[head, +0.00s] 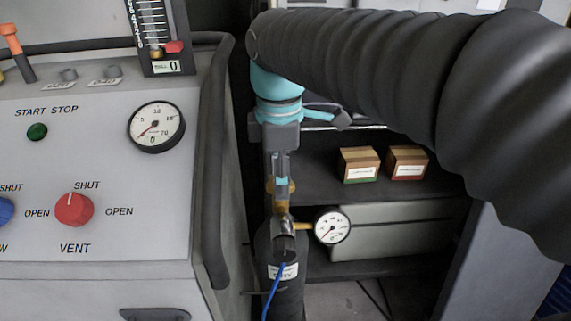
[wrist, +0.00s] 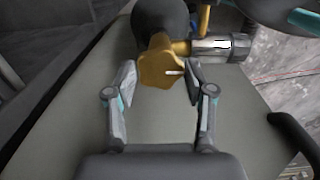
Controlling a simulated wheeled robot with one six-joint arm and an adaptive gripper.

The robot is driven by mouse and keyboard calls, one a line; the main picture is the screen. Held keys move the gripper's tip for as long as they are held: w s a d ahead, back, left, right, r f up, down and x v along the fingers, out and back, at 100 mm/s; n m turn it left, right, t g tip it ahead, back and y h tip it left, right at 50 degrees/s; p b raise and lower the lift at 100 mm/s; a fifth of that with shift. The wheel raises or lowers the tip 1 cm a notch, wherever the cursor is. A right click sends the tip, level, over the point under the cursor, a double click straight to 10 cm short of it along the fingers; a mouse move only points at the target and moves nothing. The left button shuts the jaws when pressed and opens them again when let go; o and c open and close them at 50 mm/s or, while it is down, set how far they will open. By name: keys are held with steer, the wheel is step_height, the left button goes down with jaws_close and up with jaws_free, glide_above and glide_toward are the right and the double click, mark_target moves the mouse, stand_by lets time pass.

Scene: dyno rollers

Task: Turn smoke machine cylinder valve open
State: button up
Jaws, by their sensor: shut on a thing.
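The smoke machine cylinder (head: 290,300) stands upright beside the console in the head view, dark with a white label. A small round gauge (head: 332,227) sticks out to the right of its neck. The brass valve knob (wrist: 158,62) is clear in the wrist view, with a small white mark on its face. My gripper (wrist: 160,73) has one finger on each side of the knob and is shut on it. In the head view my gripper (head: 280,186) comes down over the valve from above, and hides most of the knob.
The console (head: 120,220) with a red vent knob (head: 74,209) and dial gauge (head: 156,127) stands close on the left. Two small boxes (head: 359,165) (head: 407,163) sit on a shelf behind.

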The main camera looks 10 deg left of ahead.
steer(key=o, duration=1.1)
steer(key=shift+o, duration=0.2)
step_height(320, 180, up, 12)
steer(key=s+d+f+m+t, duration=0.2)
steer(key=s+d+f+m, duration=0.2)
steer(key=d+f+m, duration=0.6)
steer(key=s+d+f+m+t, duration=0.3)
steer(key=s+d+f+m, duration=0.2)
steer(key=d+f+m, duration=0.5)
steer(key=d, duration=0.4)
steer(key=shift+m+t, duration=0.3)
steer(key=shift+m, duration=0.1)
